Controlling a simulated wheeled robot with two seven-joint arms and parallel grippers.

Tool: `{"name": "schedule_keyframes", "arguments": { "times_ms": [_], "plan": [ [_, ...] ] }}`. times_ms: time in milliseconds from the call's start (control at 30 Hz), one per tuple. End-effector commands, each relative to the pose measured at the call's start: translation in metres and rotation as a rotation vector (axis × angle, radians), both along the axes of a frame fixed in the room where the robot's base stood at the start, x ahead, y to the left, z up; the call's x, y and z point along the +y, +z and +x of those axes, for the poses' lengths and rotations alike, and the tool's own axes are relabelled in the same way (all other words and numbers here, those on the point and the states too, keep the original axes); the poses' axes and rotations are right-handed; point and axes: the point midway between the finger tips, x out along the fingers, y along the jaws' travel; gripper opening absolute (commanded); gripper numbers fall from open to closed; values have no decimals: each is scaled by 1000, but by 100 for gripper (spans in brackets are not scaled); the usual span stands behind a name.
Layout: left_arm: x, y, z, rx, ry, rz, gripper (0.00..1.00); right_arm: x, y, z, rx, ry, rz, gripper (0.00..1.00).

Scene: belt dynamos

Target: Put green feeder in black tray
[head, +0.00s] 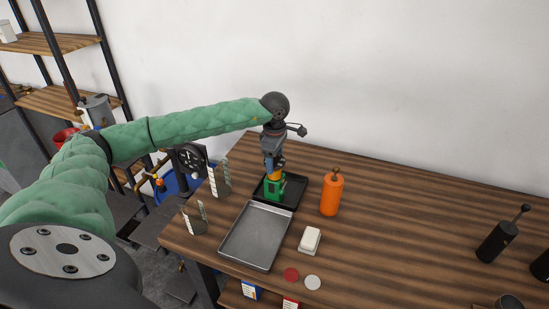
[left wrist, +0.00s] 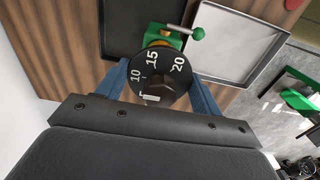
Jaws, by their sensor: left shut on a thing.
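The green feeder (head: 273,190) has a green body with an orange part above it in the head view. In the left wrist view its green body (left wrist: 185,37) shows behind a black dial (left wrist: 160,75) marked 10, 15, 20. My left gripper (head: 272,166) points down from above and is shut on the feeder; its blue fingers lie on both sides of the dial. The black tray (head: 296,190) is behind and right of the feeder, which overlaps its left part. Whether the feeder touches the tray floor, I cannot tell. My right gripper is in neither view.
An empty silver tray (head: 254,236) lies just in front of the black tray. An orange bottle (head: 331,196) stands to the right. A white block (head: 310,239) and red and white discs (head: 291,274) lie near the front. The table's middle right is clear.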

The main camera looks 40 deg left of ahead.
Motion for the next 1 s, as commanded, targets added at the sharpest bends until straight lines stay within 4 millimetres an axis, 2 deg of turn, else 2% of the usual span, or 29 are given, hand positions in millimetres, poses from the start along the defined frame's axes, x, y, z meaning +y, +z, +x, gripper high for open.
{"name": "schedule_keyframes", "arguments": {
  "times_ms": [300,333,433,833,933,967,1000],
  "plan": [
    [0,-1,0,-1,0,0,0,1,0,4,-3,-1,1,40],
    [0,-1,0,0,0,0,68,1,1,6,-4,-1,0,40],
    [0,-1,0,0,0,0,88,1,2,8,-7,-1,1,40],
    [0,2,0,0,0,0,88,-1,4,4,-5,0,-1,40],
    [0,7,1,-1,0,0,88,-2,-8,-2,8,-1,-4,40],
    [0,10,1,-2,0,-1,88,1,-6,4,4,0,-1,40],
    [0,14,1,-3,0,0,88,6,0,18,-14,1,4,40]
  ]
}}
